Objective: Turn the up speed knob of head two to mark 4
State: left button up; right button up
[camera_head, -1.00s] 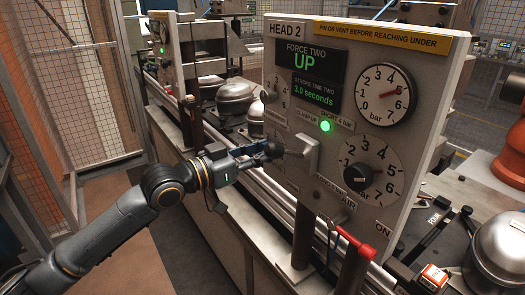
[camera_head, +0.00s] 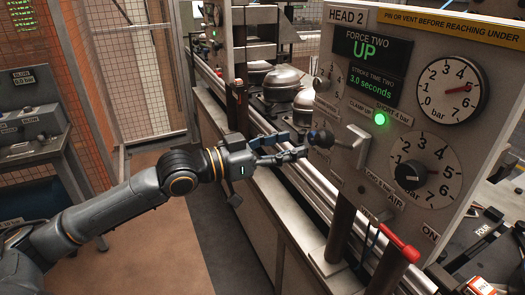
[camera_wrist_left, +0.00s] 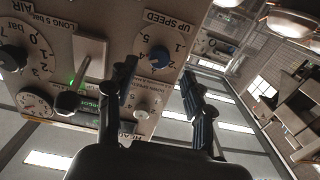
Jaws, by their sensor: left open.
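The head two panel (camera_head: 390,60) stands at the right in the head view, with "UP" lit on its display. In the left wrist view the panel is turned, and the dial labelled UP SPEED (camera_wrist_left: 168,30) is near the top middle. Its blue knob (camera_wrist_left: 160,57) shows between and beyond my fingertips; its exact pointer setting cannot be read. My left gripper (camera_wrist_left: 160,75) is open and empty, pointing at the panel; it also shows in the head view (camera_head: 290,148) just left of the lever's black ball. The UP SPEED dial is not clearly visible in the head view.
A lever with a black ball end (camera_head: 320,137) sticks out close to my left fingers. A pressure dial with a black knob (camera_head: 409,175) and a gauge (camera_head: 452,90) are farther right. A red handle (camera_head: 400,248) is low. The floor (camera_head: 160,240) is free at the left.

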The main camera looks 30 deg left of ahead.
pick_arm(q)
jog(key=v, duration=0.6)
dwell(0.3)
dwell(0.4)
